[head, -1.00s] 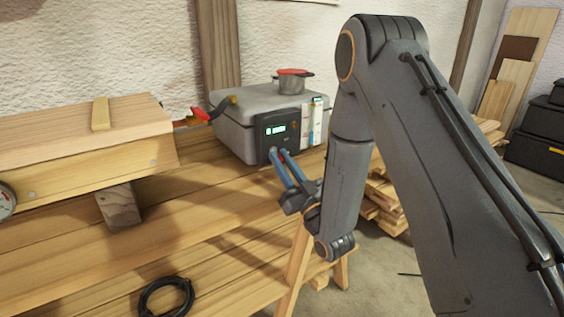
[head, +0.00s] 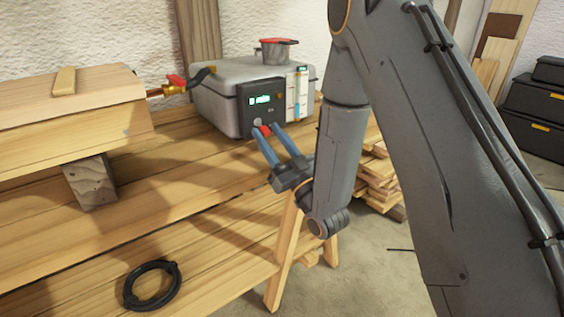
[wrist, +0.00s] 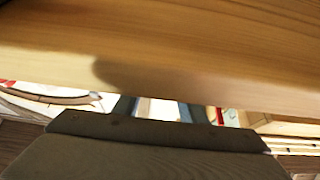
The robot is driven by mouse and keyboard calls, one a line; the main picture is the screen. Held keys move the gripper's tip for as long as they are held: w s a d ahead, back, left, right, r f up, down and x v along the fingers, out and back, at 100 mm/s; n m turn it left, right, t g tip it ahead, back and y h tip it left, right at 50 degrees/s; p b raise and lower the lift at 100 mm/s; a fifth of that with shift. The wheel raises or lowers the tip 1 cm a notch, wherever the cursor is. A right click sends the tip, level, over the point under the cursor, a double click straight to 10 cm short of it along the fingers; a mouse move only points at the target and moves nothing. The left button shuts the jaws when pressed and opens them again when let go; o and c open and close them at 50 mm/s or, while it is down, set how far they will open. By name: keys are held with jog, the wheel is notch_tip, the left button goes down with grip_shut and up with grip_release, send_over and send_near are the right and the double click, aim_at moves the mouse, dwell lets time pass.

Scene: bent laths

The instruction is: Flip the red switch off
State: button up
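The grey box (head: 215,95) stands on the wooden bench and has a dark control panel (head: 284,104) with a lit green display (head: 260,99). Low on the panel a small red part, seemingly the red switch (head: 265,131), shows between my fingertips; its position is too small to read. A round grey knob (head: 257,121) sits just above it. My gripper (head: 267,130) has two blue fingers, apart, with their tips at the panel's lower edge. Whether they touch the switch I cannot tell. In the wrist view the fingers (wrist: 154,109) are spread with a bright gap between them.
A pot (head: 274,54) with a red rim stands on the box. A pipe with a red valve handle (head: 177,81) enters its left side. A wooden block assembly (head: 60,120) is at left, and a black cable coil (head: 133,290) lies in front. Bench planks between are clear.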

aim_at(268, 134)
jog(key=shift+b+v, duration=1.9)
jog(key=shift+b, duration=1.3)
jog(key=b+v, duration=0.2)
jog(key=b, duration=0.1)
jog(key=shift+s+d+f, duration=0.1)
jog(key=shift+s+f, duration=0.05)
jog(key=shift+s, duration=0.05)
jog(key=shift+s, duration=0.1)
